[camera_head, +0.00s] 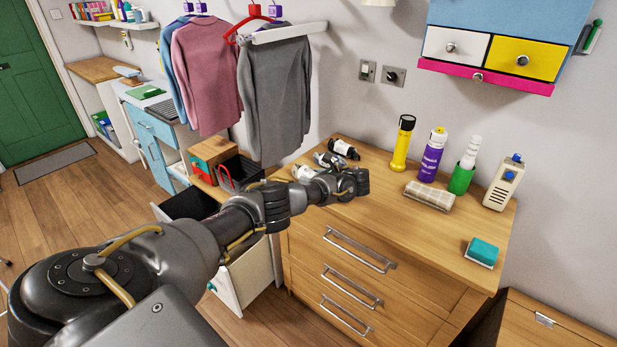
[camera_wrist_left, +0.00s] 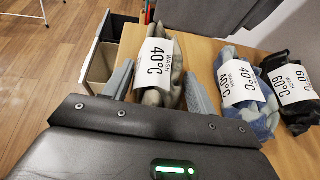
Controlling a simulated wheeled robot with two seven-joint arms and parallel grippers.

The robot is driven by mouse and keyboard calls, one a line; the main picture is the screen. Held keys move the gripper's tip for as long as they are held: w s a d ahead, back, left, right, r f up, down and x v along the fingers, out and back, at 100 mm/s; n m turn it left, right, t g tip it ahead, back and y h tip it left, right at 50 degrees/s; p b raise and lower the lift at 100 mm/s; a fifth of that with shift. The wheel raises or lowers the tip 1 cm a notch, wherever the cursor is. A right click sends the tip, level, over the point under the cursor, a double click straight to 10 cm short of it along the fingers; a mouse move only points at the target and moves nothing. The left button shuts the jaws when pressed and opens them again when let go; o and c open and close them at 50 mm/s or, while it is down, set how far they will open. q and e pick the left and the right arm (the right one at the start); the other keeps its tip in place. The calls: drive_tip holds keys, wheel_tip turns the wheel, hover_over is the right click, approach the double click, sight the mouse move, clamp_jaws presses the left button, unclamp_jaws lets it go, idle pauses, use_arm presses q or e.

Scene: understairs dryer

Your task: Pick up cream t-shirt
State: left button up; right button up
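A rolled cream-grey garment (camera_wrist_left: 168,92) with a white "40°C WASH" label lies on the wooden dresser top. It also shows in the head view (camera_head: 303,172), partly behind my left wrist. My left gripper (camera_wrist_left: 159,90) is open, with one finger on each side of the cream roll. I cannot tell whether the fingers touch it. In the head view my left arm reaches over the dresser's left end, and its wrist hides the fingertips. My right gripper is out of view.
A blue roll (camera_wrist_left: 241,92) and a black roll (camera_wrist_left: 291,95), both labelled, lie to the right.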

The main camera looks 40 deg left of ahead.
use_arm(q)
drive_tip(key=c, duration=0.6)
drive_tip(key=shift+r, duration=0.1)
drive_tip(key=shift+r, duration=0.55)
drive_tip(key=shift+s+a+r+p, duration=0.15)
drive_tip(key=shift+s+a+r, duration=1.1)
drive_tip(key=shift+s+r, duration=0.75)
drive_tip(key=shift+s+a+r+p, duration=0.2)
drive_tip(key=shift+s+a+r, duration=1)
drive_tip(key=shift+s+r, duration=0.8)
drive_tip(key=shift+s+a+r+p, duration=0.15)
drive_tip(key=shift+s+a+r, duration=1.1)
drive_tip(key=shift+s+r, duration=0.7)
